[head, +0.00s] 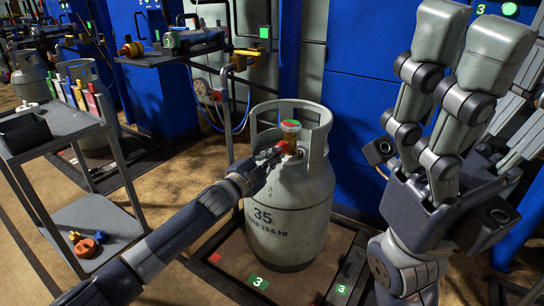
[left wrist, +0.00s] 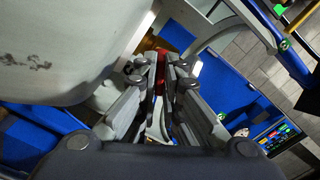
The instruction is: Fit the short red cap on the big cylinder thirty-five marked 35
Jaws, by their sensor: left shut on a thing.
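The big grey cylinder marked 35 (head: 285,215) stands upright on a floor platform, with an open collar around its valve. My left gripper (head: 281,152) reaches from the left to the valve, inside the collar opening. It is shut on a small red cap (head: 289,146), which also shows between the fingertips in the left wrist view (left wrist: 161,72).
A grey cart (head: 60,130) at the left holds a row of coloured sticks and a black box, with small orange and yellow parts on its lower shelf. Blue cabinets (head: 360,60) stand behind the cylinder. The platform (head: 225,250) has red and green plates.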

